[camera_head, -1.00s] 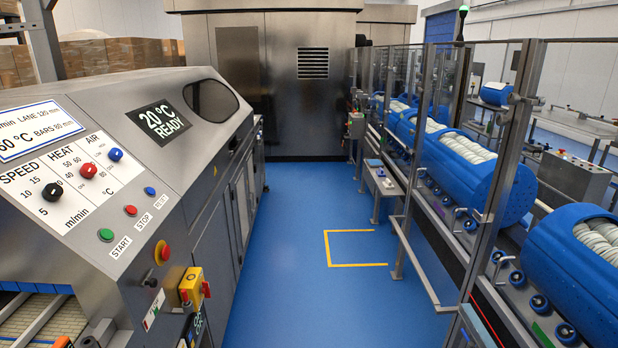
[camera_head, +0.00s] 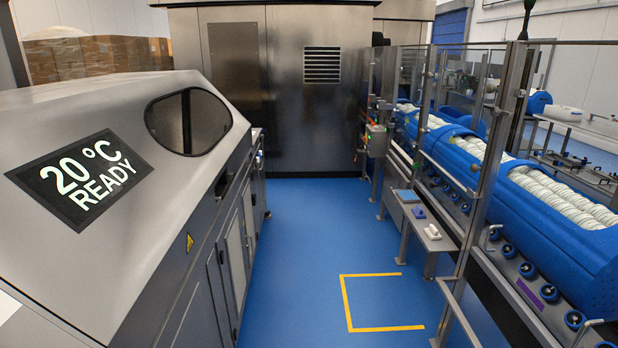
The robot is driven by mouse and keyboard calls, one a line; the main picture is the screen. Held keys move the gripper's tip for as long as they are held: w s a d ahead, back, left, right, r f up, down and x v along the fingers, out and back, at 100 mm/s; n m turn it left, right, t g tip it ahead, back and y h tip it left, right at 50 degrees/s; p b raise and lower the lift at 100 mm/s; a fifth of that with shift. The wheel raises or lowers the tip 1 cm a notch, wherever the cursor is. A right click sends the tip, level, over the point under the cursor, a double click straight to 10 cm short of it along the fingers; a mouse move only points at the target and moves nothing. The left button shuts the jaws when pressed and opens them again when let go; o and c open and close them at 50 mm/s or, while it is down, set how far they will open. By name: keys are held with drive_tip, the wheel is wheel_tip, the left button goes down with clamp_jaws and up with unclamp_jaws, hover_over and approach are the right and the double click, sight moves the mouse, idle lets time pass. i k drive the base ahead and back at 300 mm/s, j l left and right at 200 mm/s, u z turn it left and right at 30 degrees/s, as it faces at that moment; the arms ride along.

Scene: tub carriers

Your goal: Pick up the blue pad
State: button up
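A narrow grey bench (camera_head: 423,243) stands along the right side of the aisle and carries three small things. At its far end lies a flat light-blue piece (camera_head: 407,196), which looks like the blue pad. Nearer lies a smaller, darker blue thing (camera_head: 419,212), and nearest is a small white thing (camera_head: 432,232). They are too small to tell more. My gripper is not in view.
A yellow floor marking (camera_head: 347,302) lies on the open blue floor (camera_head: 305,235) before the bench. A steel machine (camera_head: 150,190) lines the left. Clear guard panels and a conveyor with blue tubs (camera_head: 550,215) line the right. A steel cabinet (camera_head: 318,120) closes the far end.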

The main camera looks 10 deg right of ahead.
sight(418, 212)
drive_tip(key=i+z, duration=0.2)
drive_tip(key=i, duration=0.85)
drive_tip(key=i+j+z, duration=0.1)
drive_tip(key=i+z, duration=0.15)
drive_tip(key=i, duration=0.85)
drive_tip(key=i+l+z, duration=0.1)
drive_tip(key=i+z, duration=0.2)
drive_tip(key=i, duration=0.3)
drive_tip(key=i+z, duration=0.35)
drive_tip(key=i, duration=0.25)
drive_tip(key=i+j+z, duration=0.3)
drive_tip(key=i, duration=0.3)
drive_tip(key=i+l, duration=0.05)
drive_tip(key=l, duration=0.05)
